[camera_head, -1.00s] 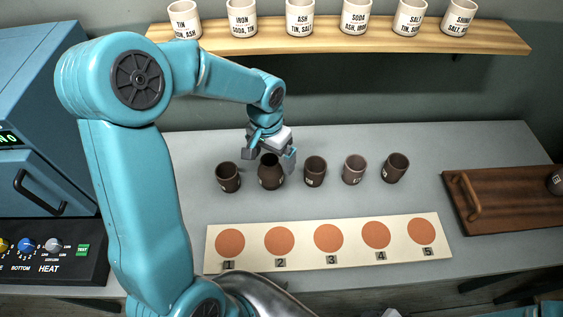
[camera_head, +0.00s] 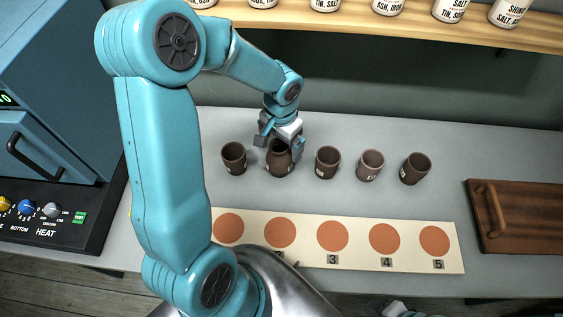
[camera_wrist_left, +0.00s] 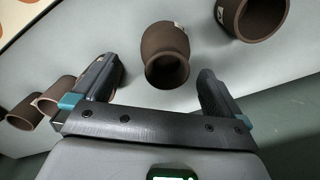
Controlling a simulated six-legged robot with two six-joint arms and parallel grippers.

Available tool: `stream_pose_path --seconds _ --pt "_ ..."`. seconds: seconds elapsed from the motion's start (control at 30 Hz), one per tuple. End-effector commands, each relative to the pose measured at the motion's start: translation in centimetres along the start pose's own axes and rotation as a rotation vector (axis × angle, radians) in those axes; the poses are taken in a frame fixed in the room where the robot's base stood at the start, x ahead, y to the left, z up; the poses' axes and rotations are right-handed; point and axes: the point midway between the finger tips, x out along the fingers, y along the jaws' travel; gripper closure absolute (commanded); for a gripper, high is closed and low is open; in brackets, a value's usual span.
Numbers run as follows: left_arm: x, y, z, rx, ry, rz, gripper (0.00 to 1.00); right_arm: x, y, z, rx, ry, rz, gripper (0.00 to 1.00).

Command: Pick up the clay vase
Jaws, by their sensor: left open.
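The clay vase (camera_head: 280,162) is dark brown with a rounded body and a narrower neck. It stands upright on the grey worktop, second from the left in a row of brown pots. My left gripper (camera_head: 281,139) is open at the vase's neck in the head view, partly covering its top. In the left wrist view the vase (camera_wrist_left: 165,45) shows beyond and between the two spread fingers (camera_wrist_left: 158,78), with clear space on both sides.
A brown cup (camera_head: 233,158) stands close left of the vase; another cup (camera_head: 327,162) stands close right, with more beyond. A numbered board (camera_head: 450,262) with orange discs lies in front. A wooden tray (camera_head: 530,210) is at right, an oven (camera_head: 50,80) at left, a jar shelf (camera_head: 400,32) above.

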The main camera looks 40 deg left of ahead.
Motion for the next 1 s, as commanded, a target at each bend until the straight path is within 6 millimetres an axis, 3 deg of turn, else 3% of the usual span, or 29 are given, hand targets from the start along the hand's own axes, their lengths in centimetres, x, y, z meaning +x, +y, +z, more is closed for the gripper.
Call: stream_pose_path --seconds 0.17,0.4,0.67,0.87,1.0 --pt "1.2 -0.2 -0.3 -0.001 0.000 0.000 0.00 0.7 0.2 0.0 -0.001 0.000 0.000 0.57" --pt "5.2 -0.5 -0.7 0.000 -0.001 0.000 0.00 2.9 1.0 -0.1 -0.001 0.000 0.000 0.57" --pt "5.3 -0.6 -0.8 0.000 0.001 0.000 0.00 2.8 1.0 -0.1 -0.001 0.000 0.000 0.57" --pt "5.3 -0.5 -0.8 0.000 0.001 0.000 0.65 2.8 1.0 -0.1 -0.001 0.000 0.000 0.57" --pt "5.2 -0.5 -0.8 0.000 0.001 0.000 0.66 2.8 1.0 -0.1 -0.001 0.000 0.000 0.57"
